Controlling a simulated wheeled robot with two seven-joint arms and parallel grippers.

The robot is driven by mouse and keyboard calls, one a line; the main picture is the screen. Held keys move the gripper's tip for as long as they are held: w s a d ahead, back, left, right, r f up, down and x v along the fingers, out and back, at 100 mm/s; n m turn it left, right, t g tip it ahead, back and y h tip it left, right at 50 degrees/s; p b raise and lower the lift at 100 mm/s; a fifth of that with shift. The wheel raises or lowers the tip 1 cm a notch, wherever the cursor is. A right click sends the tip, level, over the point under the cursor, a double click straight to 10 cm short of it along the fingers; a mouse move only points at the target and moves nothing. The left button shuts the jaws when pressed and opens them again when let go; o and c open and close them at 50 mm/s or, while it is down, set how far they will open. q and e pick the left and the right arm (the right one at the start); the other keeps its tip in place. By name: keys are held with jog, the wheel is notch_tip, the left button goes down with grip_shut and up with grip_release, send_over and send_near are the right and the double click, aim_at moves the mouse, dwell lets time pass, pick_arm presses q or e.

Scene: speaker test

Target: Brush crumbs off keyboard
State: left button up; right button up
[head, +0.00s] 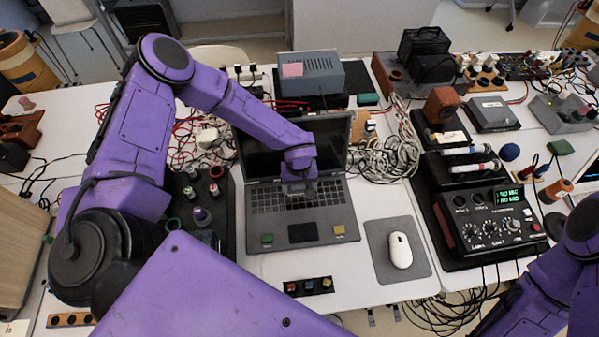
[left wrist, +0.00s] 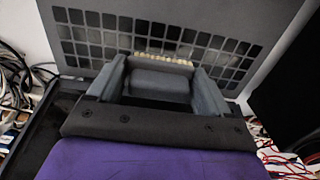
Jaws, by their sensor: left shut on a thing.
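An open dark grey laptop (head: 300,230) stands on the white table, with its keyboard (head: 268,200) facing up. My left gripper (head: 298,187) is over the upper right part of the keys. In the left wrist view the left gripper (left wrist: 160,72) is shut on a grey block-shaped brush (left wrist: 160,83). A row of pale bristles shows along the brush's far edge, close over the keyboard (left wrist: 90,48). I cannot tell whether the bristles touch the keys. I cannot make out any crumbs. My right gripper is out of view; only part of the right arm shows at lower right.
A white mouse (head: 400,250) lies on a grey pad (head: 420,268) right of the laptop. A black instrument with dials (head: 490,220) stands farther right. Coiled cables (head: 395,150) lie beside the screen. A dark tray with small jars (head: 226,215) is at left. A grey box (head: 312,75) stands behind.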

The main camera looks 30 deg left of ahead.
pick_arm(q)
jog(key=shift+r, duration=1.6)
jog(key=shift+a, duration=0.1)
